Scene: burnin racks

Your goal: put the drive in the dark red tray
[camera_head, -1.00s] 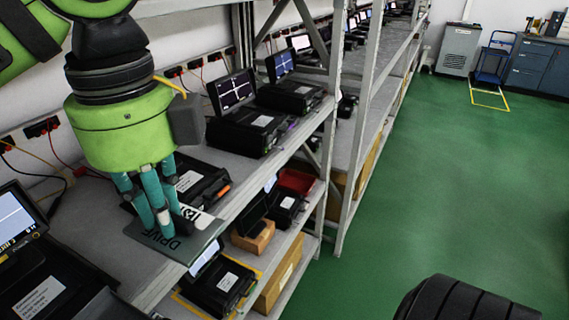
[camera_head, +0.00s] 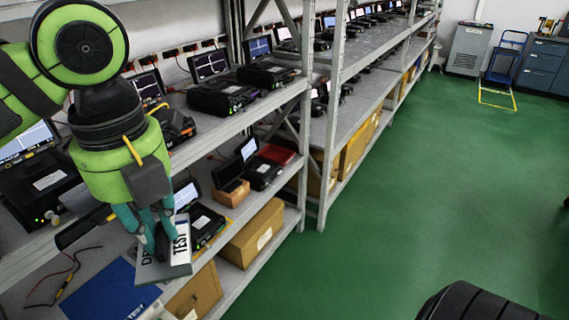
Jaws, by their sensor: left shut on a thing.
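The fingers partly cover the drive. It hangs near the front of the lower shelf at the left, and I cannot tell whether it touches anything below. The dark red tray (camera_head: 277,154) lies on the lower shelf, farther back and to the right of the gripper, behind an open black case. Only part of its surface shows. My right gripper is not in view.
A case with a lit screen (camera_head: 207,222), a small orange-brown box (camera_head: 231,193) and another open case (camera_head: 262,173) stand between the drive and the tray. A blue mat (camera_head: 100,288) lies at lower left. A shelf post (camera_head: 304,150) rises right of the tray.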

